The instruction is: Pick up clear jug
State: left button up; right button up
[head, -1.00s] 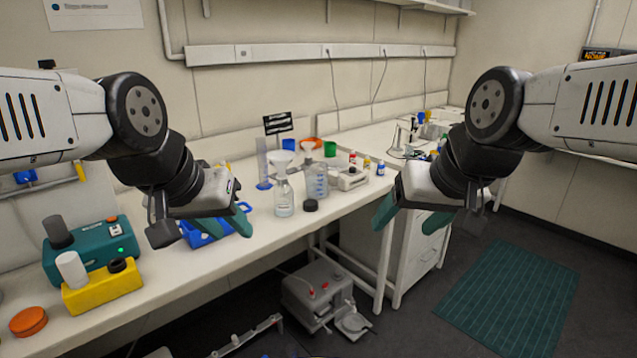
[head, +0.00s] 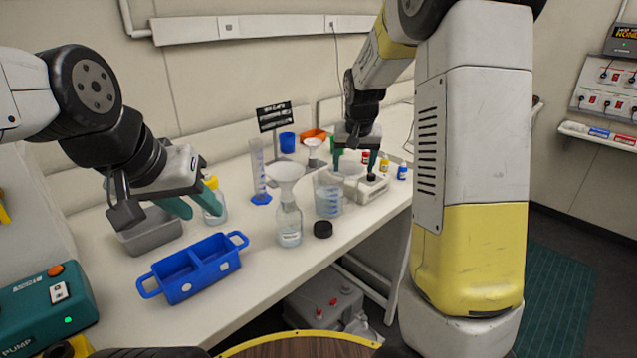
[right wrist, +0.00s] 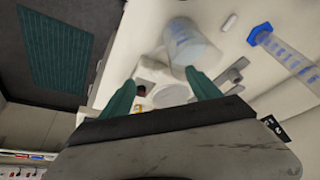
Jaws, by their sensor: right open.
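The clear jug (head: 328,194), a see-through vessel with blue markings, stands upright on the bench in the head view. It also shows in the right wrist view (right wrist: 187,44), beyond the fingertips and nearer the right finger. My right gripper (head: 354,160) is open and empty, its green fingers pointing down just behind and right of the jug in the head view.
A bottle with a funnel (head: 289,222) and a black cap (head: 323,229) stand close to the jug. A measuring cylinder (head: 258,172) is behind left. A white device (head: 371,187) sits right of the jug. A blue tray (head: 190,270) is at front left.

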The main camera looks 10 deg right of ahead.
aim_at(351, 180)
jog(key=x, duration=0.8)
jog(key=shift+w+r, duration=0.1)
jog(key=shift+w, duration=0.2)
jog(key=shift+c, duration=0.4)
